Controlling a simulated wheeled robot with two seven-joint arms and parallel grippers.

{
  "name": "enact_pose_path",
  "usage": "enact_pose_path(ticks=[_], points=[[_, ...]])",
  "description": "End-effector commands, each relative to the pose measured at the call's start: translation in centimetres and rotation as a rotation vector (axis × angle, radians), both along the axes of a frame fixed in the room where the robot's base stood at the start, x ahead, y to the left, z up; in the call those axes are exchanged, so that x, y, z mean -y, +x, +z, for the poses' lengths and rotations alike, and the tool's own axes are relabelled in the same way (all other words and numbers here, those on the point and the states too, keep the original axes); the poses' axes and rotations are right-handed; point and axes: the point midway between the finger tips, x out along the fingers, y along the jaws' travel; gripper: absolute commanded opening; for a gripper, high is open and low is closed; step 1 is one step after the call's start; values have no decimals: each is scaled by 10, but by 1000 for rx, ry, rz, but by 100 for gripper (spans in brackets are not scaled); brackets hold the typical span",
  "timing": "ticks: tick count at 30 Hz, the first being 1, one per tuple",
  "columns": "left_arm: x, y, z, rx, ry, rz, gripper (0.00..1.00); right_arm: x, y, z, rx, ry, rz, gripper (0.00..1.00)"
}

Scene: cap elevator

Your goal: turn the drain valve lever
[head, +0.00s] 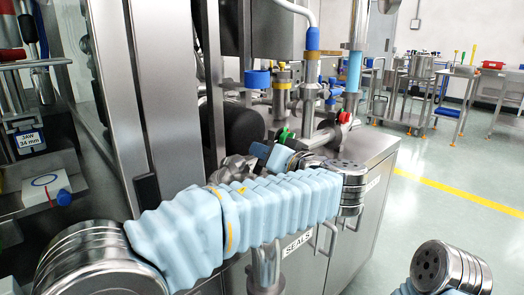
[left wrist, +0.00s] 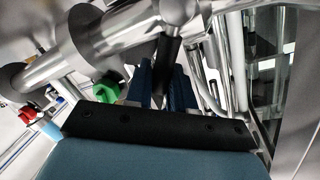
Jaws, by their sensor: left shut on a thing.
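The drain valve lever is a dark handle (left wrist: 166,58) below a metal pipe (left wrist: 105,38) in the left wrist view. My left gripper (left wrist: 162,84) has its two blue fingers closed around the handle's lower part. In the head view my left gripper (head: 270,156) is at the far end of my pale blue sleeved arm, among the steel pipework. The lever and fingertips are too hidden there to make out. My right gripper is not in view; only a part of my right arm shows at the bottom right.
A green knob (head: 283,134) and a red knob (head: 344,117) sit on nearby pipes. A steel cabinet marked SEALS (head: 335,235) stands below. A steel column (head: 140,100) stands at left. Open floor (head: 440,180) lies to the right.

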Motion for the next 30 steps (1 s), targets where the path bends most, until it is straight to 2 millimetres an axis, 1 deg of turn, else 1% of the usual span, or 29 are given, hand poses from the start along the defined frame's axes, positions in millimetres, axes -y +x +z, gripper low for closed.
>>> enact_pose_path(ticks=[16, 17, 18, 20, 27, 30], points=[[2, 1, -1, -21, 22, -2, 0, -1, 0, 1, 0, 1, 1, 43], [2, 1, -1, -21, 22, -2, 26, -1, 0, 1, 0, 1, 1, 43], [2, 1, -1, -21, 22, -2, 32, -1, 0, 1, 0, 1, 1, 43], [2, 1, -1, -21, 22, -1, 41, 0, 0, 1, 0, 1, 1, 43], [2, 1, -1, -21, 21, -1, 41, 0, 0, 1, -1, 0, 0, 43], [4, -2, -1, -20, 21, -2, 41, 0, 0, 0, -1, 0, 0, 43]])
